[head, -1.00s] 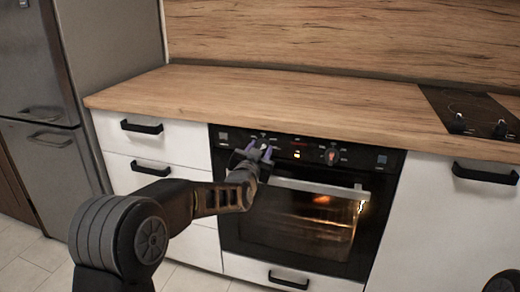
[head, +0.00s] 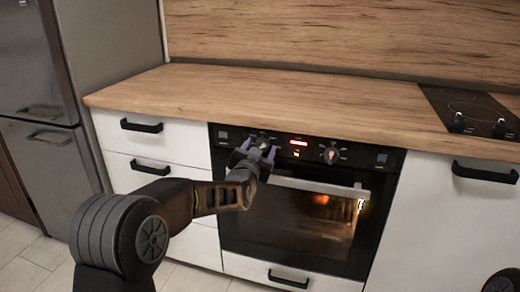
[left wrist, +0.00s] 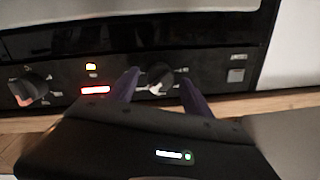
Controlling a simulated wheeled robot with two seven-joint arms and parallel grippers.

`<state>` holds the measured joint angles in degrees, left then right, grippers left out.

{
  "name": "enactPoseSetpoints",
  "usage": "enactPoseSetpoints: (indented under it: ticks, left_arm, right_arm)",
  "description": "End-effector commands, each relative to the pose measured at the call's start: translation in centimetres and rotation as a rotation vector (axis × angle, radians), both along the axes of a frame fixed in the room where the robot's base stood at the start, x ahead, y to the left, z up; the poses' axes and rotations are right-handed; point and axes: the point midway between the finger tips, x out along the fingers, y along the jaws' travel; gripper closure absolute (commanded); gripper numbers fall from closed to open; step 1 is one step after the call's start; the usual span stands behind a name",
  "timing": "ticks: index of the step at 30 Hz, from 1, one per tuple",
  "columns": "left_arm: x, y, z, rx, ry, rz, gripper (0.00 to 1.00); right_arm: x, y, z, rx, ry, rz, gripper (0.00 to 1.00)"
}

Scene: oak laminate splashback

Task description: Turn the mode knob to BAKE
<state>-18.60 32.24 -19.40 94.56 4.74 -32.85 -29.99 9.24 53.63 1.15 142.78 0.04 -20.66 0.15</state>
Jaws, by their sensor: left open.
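The oven's control panel (head: 300,148) has two dark round knobs. The left knob (head: 263,139) is partly hidden behind my left gripper (head: 260,149). In the left wrist view, which shows the panel upside down, this knob (left wrist: 159,77) sits between the two purple fingertips, with gaps on both sides. My left gripper is open there. The right knob (head: 331,155) has a red glow and also shows in the left wrist view (left wrist: 31,91). The labels are too small to read, so I cannot tell which setting either knob points to. My right gripper is not in view.
A red display (head: 299,142) is lit between the knobs. The oven door handle (head: 318,186) runs just below the panel, and the oven interior glows. The wooden countertop (head: 250,95) above is clear. A hob (head: 470,112) stands at the right.

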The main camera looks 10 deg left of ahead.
Motion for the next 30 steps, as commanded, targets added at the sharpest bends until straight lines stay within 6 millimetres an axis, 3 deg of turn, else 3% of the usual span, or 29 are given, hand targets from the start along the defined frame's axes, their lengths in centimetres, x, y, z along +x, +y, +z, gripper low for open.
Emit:
enactPoseSetpoints:
  ticks: [7, 18, 30]
  left_arm:
    - [-1.5, 0.0, 0.2, -0.001, -0.001, 0.0, 0.42]
    - [-7.0, 0.0, 0.4, -0.001, 0.0, 0.0, 0.42]
    - [-7.8, 0.0, 0.3, 0.0, 0.0, 0.0, 0.42]
  right_arm:
    - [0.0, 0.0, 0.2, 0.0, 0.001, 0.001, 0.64]
    - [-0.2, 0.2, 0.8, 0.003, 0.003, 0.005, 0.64]
    - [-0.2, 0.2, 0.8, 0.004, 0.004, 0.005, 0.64]
